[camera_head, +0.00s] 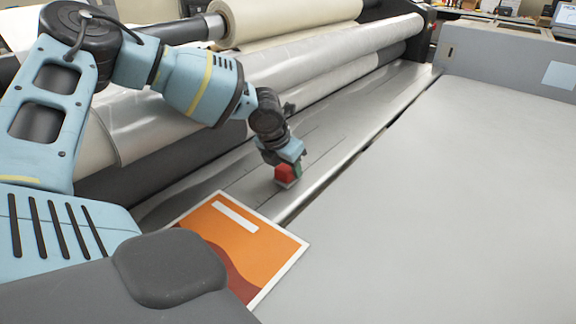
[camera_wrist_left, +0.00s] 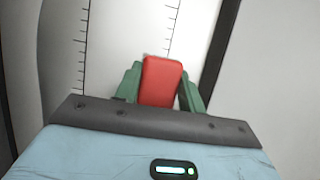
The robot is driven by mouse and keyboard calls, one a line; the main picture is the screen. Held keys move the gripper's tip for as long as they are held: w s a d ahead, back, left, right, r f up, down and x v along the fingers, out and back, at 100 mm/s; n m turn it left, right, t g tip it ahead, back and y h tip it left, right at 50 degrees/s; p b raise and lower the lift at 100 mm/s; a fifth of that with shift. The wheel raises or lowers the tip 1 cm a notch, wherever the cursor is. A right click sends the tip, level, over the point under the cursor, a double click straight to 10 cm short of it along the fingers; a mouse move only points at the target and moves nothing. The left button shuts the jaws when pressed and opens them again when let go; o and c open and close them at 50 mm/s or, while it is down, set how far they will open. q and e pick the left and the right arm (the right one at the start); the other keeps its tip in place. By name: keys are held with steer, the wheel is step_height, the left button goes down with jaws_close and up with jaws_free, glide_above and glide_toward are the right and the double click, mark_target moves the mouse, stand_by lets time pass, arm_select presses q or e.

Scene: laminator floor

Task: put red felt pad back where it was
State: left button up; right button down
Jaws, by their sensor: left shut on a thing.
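The red felt pad (camera_head: 285,173) is a small red block at the end of my left arm, over the metal bed of the laminator. My left gripper (camera_head: 289,171) is shut on it. In the left wrist view the red felt pad (camera_wrist_left: 161,81) sits between the two green fingers of my left gripper (camera_wrist_left: 160,92). The pad is close to the metal surface; I cannot tell whether it touches. My right gripper is not in view.
An orange print with a white border (camera_head: 262,250) lies at the front edge of the metal bed (camera_head: 330,150). Long rollers (camera_head: 290,75) run behind my left arm. A wide grey table (camera_head: 450,210) on the right is clear. Ruler marks show on the bed in the left wrist view.

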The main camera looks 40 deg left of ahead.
arm_select(q)
steer(key=shift+f, duration=0.2)
steer(key=o, duration=1.1)
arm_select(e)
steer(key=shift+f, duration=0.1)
arm_select(q)
steer(key=shift+r, duration=0.1)
steer(key=shift+r, duration=0.4)
steer(key=p+v, duration=0.2)
steer(key=v, duration=0.9)
steer(key=shift+s+r, duration=0.15)
steer(key=shift+r, duration=0.05)
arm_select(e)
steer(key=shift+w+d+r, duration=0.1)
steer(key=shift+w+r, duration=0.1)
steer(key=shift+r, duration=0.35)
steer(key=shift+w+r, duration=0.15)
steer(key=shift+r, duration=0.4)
arm_select(q)
steer(key=shift+d, duration=0.1)
